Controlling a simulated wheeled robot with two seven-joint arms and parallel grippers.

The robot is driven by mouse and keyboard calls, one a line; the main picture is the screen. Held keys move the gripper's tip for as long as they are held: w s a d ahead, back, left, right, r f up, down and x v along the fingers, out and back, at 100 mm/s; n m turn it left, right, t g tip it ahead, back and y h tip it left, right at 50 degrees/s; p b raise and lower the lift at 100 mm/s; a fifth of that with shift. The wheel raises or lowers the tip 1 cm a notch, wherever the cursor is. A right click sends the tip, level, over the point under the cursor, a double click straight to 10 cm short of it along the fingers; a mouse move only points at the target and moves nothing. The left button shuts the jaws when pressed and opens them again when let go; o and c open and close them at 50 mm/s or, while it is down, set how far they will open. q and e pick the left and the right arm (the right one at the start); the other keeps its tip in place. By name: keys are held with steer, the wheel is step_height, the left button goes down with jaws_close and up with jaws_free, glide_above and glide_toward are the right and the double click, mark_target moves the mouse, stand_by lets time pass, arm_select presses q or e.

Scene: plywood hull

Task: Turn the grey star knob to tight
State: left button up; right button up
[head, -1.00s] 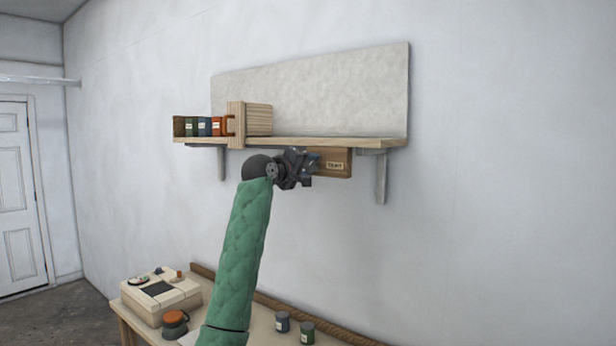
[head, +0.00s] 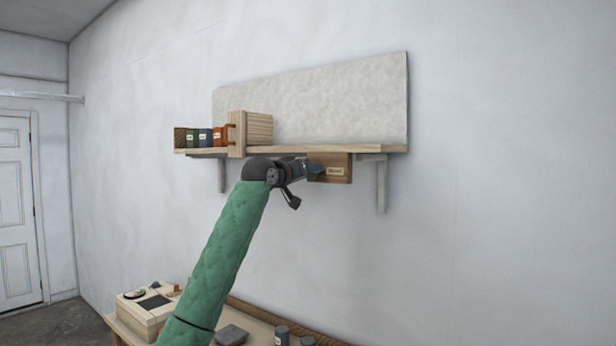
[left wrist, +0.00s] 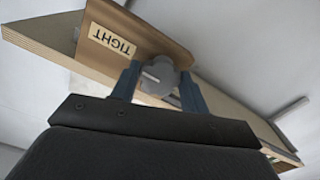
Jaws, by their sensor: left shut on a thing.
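The grey star knob (left wrist: 160,76) shows in the left wrist view, mounted on a wooden block (left wrist: 150,42) with a label (left wrist: 113,41) reading TIGHT. My left gripper (left wrist: 160,84) has its two blue fingers on either side of the knob and is shut on it. In the head view the left gripper (head: 312,168) reaches the block (head: 340,177) under the shelf; the knob is hidden there behind the gripper. A pale line runs across the knob's face. My right gripper is not in view.
The block hangs under a wall shelf (head: 310,150) held by brackets (head: 381,185). A bench with a pale box (head: 147,305) is below. The wall to the right is clear.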

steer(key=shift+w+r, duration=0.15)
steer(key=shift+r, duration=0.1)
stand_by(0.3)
arm_select(q)
steer(key=o, duration=0.6)
steer(key=shift+a, duration=0.1)
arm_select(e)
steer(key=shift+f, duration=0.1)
arm_select(q)
steer(key=b+v, duration=0.3)
steer(key=v, duration=0.4)
steer(key=shift+s+a+b, duration=0.25)
steer(key=shift+s+b, duration=0.05)
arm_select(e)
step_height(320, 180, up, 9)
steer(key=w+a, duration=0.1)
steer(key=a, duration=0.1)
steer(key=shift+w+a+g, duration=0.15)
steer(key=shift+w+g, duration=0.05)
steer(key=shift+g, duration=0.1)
